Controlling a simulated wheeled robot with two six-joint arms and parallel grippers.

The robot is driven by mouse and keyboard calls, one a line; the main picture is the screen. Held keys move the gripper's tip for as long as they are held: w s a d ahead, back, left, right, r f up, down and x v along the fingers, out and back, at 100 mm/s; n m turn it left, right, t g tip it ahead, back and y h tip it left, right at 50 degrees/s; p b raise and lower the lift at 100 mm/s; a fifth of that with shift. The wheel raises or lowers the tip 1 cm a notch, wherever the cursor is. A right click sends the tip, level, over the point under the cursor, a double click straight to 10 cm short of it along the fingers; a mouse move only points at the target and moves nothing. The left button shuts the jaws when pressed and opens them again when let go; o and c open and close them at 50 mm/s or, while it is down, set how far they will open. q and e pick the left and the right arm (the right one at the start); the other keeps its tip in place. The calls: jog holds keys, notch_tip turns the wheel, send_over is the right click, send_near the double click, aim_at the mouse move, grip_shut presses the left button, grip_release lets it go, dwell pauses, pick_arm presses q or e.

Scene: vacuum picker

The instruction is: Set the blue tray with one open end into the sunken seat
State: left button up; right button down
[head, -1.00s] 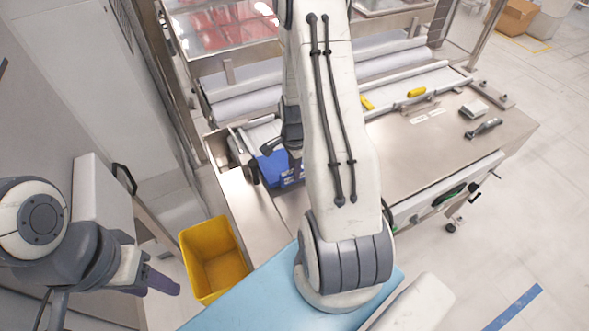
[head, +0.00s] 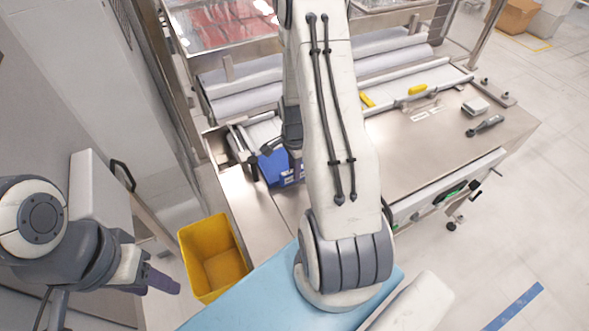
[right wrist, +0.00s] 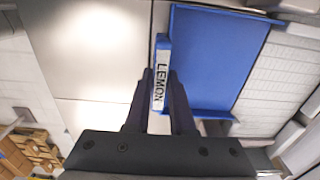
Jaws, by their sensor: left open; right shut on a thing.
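The blue tray (head: 273,168) is at the left end of the steel machine in the head view, partly hidden behind my right arm. In the right wrist view the blue tray (right wrist: 215,60) shows its flat floor and raised walls. My right gripper (right wrist: 160,95) is shut on its near wall, which bears a white LEMON label. The tray overlaps a pale slatted surface in this view; I cannot tell whether it touches it. I cannot clearly make out the sunken seat. My left gripper (head: 160,282) is open and empty at the lower left, away from the machine.
A yellow bin (head: 213,258) stands below the machine's left end, beside a light blue surface (head: 260,300). White rollers (head: 375,62) cross the machine behind the tray.

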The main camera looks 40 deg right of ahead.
jog(key=shift+f+b, duration=0.4)
jog(key=shift+f, duration=0.15)
jog(key=c, duration=0.7)
grip_release()
notch_tip(320, 180, up, 10)
jog(key=shift+r+b, duration=0.25)
jog(key=shift+b, duration=0.35)
jog(key=s+a+r+n, duration=0.1)
jog(key=a+r+n, duration=0.3)
jog(key=a+n, duration=0.45)
jog(key=s+a+r+n, duration=0.2)
jog(key=a+r+n, duration=0.3)
jog(key=a, duration=0.7)
jog(key=s+a+n, duration=0.3)
jog(key=s+n, duration=0.1)
jog(key=n, duration=0.1)
jog(key=s+a+r+n, duration=0.1)
jog(key=s+a+n, duration=0.3)
jog(key=s, duration=0.1)
jog(key=s+a+r+n+y, duration=0.1)
jog(key=s+a+n, duration=0.2)
jog(key=s+n, duration=0.1)
jog(key=shift+s+a+r+n, duration=0.15)
jog(key=shift+s+n, duration=0.05)
jog(key=shift+n, duration=0.65)
